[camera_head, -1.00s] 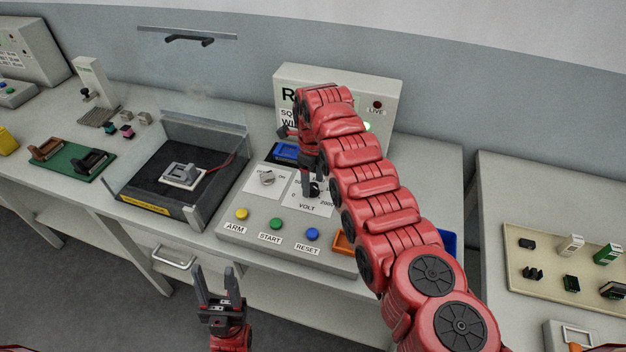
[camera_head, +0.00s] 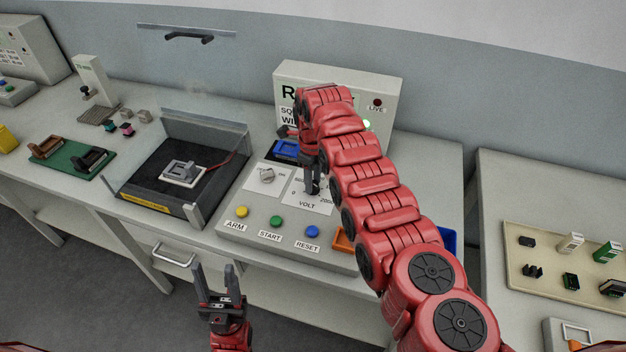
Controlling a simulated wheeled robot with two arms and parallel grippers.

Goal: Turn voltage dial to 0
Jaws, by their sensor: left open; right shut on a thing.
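The voltage dial (camera_head: 315,190) is a small dark knob on a white plate (camera_head: 306,206) marked VOLT, with 0 at its left and a larger number at its right. The plate is on the grey control panel (camera_head: 262,221). My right gripper (camera_head: 312,190) reaches down from above and is shut on the dial. The fingers and arm hide much of the dial, so its pointer cannot be read. My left gripper (camera_head: 218,281) is open and empty, in front of the bench and below the panel, apart from everything.
Left of the VOLT plate is another knob (camera_head: 267,175). Yellow (camera_head: 242,211), green (camera_head: 276,219) and blue (camera_head: 312,232) buttons line the panel's front. A clear-walled black test box (camera_head: 150,185) stands left. Behind is a display box (camera_head: 340,75) with a lit green lamp.

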